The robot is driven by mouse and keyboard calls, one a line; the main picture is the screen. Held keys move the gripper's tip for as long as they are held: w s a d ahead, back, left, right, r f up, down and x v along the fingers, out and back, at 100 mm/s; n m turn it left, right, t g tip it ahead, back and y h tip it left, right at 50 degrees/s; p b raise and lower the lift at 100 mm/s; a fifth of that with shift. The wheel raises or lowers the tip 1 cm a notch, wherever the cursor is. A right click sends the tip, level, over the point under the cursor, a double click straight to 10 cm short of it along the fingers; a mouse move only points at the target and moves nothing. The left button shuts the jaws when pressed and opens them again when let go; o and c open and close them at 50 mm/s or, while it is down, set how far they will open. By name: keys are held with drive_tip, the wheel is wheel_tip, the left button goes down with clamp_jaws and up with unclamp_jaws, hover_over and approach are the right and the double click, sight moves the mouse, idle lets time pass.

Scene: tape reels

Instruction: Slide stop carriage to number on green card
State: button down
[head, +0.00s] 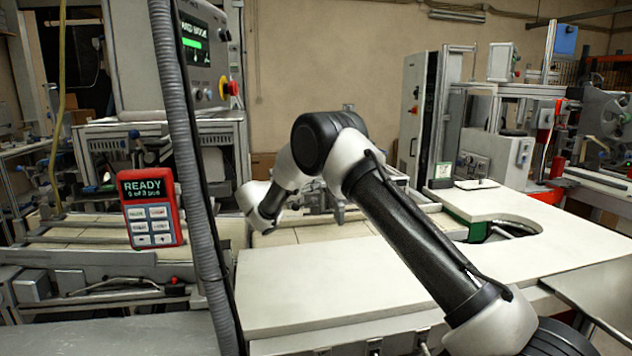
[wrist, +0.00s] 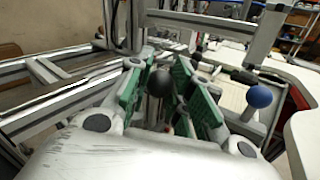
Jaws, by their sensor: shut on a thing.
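In the wrist view my gripper (wrist: 164,72) has its two green-padded fingers on either side of a dark round knob (wrist: 159,84), and it is shut on this knob. What the knob is fixed to is mostly hidden by the fingers and my wrist. In the head view my arm reaches over the rail bench and its fingers are hidden. I cannot make out the stop carriage or a scale clearly.
A blue ball knob (wrist: 259,96) stands close to the right of my gripper. Metal rails (wrist: 60,75) run at the left. In the head view a red handheld panel reading READY (head: 150,208) and a grey hose (head: 190,180) are at the left. A pale tabletop (head: 320,290) is clear.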

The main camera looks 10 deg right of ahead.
drive_tip(key=a, duration=0.4)
drive_tip(key=shift+a, duration=0.2)
drive_tip(key=c, duration=1.2)
unclamp_jaws()
drive_tip(key=shift+c, duration=0.2)
drive_tip(key=shift+r, duration=0.1)
wheel_tip(320, 180, up, 10)
